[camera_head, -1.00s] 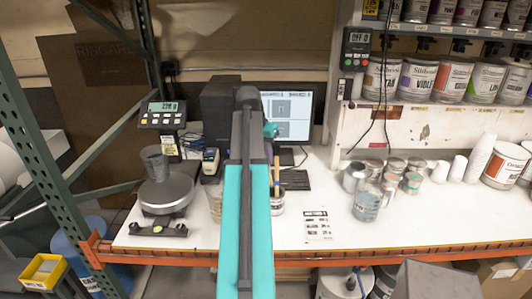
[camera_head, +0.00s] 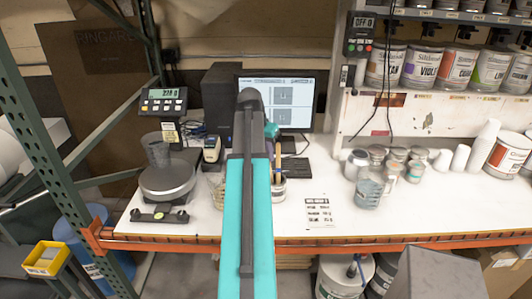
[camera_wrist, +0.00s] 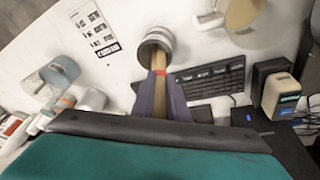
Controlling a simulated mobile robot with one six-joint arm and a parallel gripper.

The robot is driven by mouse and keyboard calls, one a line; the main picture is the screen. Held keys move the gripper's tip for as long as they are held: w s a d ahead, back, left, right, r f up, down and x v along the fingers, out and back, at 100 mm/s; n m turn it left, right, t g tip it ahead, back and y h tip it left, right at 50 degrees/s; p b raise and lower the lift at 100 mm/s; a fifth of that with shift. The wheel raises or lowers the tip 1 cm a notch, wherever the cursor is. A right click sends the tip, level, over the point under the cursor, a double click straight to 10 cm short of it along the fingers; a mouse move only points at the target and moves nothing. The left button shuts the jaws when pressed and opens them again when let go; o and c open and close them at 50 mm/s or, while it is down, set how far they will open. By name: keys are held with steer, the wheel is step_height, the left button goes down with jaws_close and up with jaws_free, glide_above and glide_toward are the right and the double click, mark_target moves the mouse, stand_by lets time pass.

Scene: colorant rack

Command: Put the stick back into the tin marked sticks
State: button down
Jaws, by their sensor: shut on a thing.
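The wooden stick with a red band (camera_wrist: 160,72) is between the two dark fingers of my gripper (camera_wrist: 160,98) in the wrist view. The fingers are shut on it. Its far end overlaps the mouth of a small light metal tin (camera_wrist: 157,37); how deep it reaches I cannot tell. In the head view the stick (camera_head: 279,160) stands roughly upright above or in the tin (camera_head: 278,190), just right of my arm. My arm partly covers the tin there, and its marking is not readable. The fingertips are hidden in the head view.
A glass beaker (camera_head: 217,188) is partly hidden left of my arm. A scale (camera_head: 166,177) holds a cup. A monitor (camera_head: 285,97) and keyboard (camera_head: 293,167) stand behind. A clear pitcher (camera_head: 369,191) and small cans (camera_head: 396,158) stand right. The table around the printed sheet (camera_head: 319,210) is mostly clear.

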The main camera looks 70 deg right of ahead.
steer(key=shift+a+b+x, duration=0.2)
steer(key=shift+b+x, duration=0.45)
steer(key=shift+x, duration=0.85)
steer(key=shift+a+b+x, duration=0.2)
steer(key=shift+b+x, duration=0.45)
steer(key=shift+x, duration=0.8)
steer(key=shift+f, duration=0.15)
steer(key=c, duration=1.7)
jaws_free()
steer(key=shift+o, duration=0.2)
steer(key=shift+w, duration=0.1)
steer(key=b+v, duration=0.4)
steer(key=v, duration=1)
steer(key=shift+s+f, duration=0.1)
steer(key=shift+s, duration=0.15)
